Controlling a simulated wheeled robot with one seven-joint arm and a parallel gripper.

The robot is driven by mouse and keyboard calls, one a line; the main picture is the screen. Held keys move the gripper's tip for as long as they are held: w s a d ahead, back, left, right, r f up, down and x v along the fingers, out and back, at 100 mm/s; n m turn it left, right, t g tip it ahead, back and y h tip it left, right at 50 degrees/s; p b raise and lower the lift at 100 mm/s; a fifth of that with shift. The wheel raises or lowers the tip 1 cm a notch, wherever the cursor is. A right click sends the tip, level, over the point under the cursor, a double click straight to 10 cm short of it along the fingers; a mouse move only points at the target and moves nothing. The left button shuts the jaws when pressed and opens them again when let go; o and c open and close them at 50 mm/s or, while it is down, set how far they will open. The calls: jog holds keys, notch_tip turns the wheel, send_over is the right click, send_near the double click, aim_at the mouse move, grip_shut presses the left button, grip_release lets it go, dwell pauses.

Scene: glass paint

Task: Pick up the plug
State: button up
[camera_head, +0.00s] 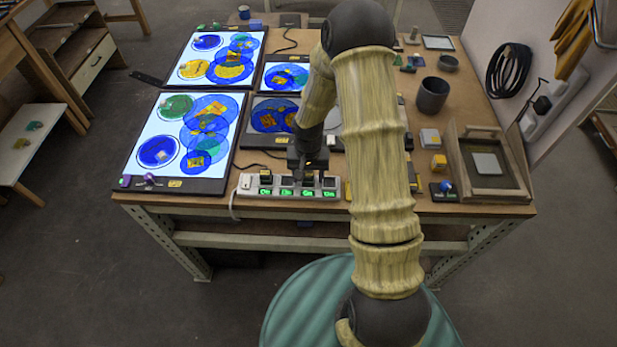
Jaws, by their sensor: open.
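A white power strip (243,182) lies along the front edge of the workbench, with several green-lit switches. A dark plug (266,177) sits in its left part. My gripper (308,168) is open, pointing down over the right half of the strip. Another dark plug (308,180) shows just under or between the fingers. The view is too small to tell whether the fingers touch it. My arm hides part of the bench to the right of the strip.
Lit panels with blue, yellow and green discs (185,139) cover the bench's left side. To the right are a dark cup (432,95), a wooden tray (512,160), a yellow block (438,163) and a blue-knobbed box (445,188). A coiled black cable (510,70) hangs on the side panel.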

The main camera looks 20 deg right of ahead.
jog(key=c, duration=0.9)
jog(key=shift+c, duration=0.8)
jog(key=shift+s+a, duration=0.1)
notch_tip(320, 180, up, 10)
jog(key=shift+r+b, duration=0.1)
jog(key=shift+b, duration=0.7)
notch_tip(320, 180, up, 5)
jog(key=p, duration=0.4)
send_over(308, 174)
